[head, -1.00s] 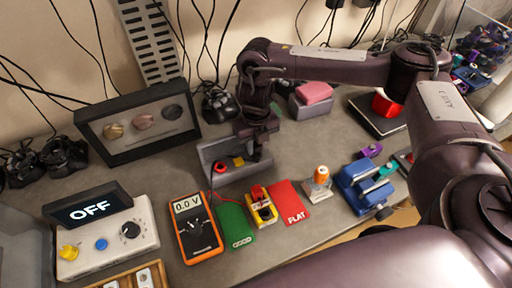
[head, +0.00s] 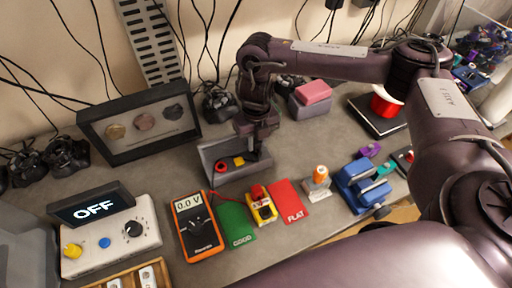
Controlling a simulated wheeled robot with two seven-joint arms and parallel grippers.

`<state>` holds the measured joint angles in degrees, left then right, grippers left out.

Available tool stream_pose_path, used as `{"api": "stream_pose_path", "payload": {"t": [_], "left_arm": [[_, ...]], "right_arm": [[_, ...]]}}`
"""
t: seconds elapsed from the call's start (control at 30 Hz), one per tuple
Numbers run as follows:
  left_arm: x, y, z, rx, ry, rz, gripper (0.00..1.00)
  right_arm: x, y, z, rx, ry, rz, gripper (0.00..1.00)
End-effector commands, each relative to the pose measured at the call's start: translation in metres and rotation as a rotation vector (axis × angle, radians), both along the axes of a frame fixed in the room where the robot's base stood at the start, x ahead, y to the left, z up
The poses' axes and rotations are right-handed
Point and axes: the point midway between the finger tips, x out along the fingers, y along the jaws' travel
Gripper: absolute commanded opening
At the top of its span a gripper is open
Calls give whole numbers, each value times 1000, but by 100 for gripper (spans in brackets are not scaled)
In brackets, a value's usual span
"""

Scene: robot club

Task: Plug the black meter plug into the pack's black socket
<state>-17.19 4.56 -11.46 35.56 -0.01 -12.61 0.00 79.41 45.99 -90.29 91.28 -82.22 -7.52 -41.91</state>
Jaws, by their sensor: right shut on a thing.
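The orange meter (head: 199,229) lies on the bench and reads 0.0 V. The yellow pack (head: 264,213) stands between the green and red mats, with a red plug (head: 258,192) at its top and a red lead running toward the meter. Its black socket is too small to make out. My right gripper (head: 254,153) points down at the right end of a grey holder (head: 232,177), behind the pack. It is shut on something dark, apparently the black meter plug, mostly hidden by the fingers. My left gripper is out of view.
The holder also bears a red piece (head: 221,167) and a yellow piece (head: 239,161). Green GOOD mat (head: 236,226) and red FLAT mat (head: 290,202) flank the pack. An orange-topped stand (head: 318,184) and blue vise (head: 359,186) are to the right; a control box (head: 110,243) is left.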

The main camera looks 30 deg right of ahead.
Motion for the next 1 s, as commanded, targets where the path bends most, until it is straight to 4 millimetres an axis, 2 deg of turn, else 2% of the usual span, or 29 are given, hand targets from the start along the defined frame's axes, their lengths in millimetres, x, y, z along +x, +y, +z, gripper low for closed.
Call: {"api": "stream_pose_path", "payload": {"t": [0.27,1.0], "left_arm": [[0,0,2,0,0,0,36],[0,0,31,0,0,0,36]], "right_arm": [[0,0,2,0,0,0,2],[0,0,35,0,1,0,2]]}}
